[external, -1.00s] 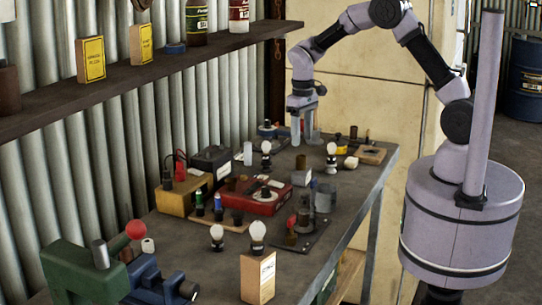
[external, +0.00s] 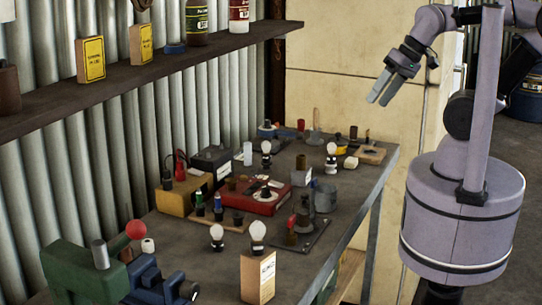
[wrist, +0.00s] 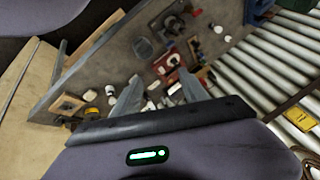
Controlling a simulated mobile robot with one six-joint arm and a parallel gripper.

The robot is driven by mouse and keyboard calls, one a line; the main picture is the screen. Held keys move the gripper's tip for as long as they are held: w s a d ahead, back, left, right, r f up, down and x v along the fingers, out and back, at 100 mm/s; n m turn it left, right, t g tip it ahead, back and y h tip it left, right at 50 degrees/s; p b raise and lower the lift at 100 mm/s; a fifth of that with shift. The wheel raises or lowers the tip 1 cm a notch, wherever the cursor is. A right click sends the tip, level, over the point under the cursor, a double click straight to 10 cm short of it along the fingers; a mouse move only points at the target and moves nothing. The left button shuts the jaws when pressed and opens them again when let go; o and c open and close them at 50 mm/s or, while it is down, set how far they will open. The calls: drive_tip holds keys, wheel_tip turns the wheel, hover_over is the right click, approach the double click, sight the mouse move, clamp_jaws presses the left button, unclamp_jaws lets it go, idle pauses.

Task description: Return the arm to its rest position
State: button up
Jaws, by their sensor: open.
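My gripper (external: 380,90) is in the air to the right of the workbench and above its level, in front of the cream wall panel. Its two fingers point down and to the left, open with nothing between them. In the wrist view my gripper (wrist: 158,95) shows its two fingers apart, with the bench beyond them.
A shelf (external: 130,88) with bottles and boxes runs along the corrugated wall. A blue drum (external: 525,104) stands behind my arm.

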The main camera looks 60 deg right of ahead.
drive_tip(key=shift+w, duration=0.1)
wheel_tip(320, 180, down, 12)
drive_tip(key=b, duration=1.1)
drive_tip(key=shift+b, duration=0.4)
drive_tip(key=shift+r, duration=0.1)
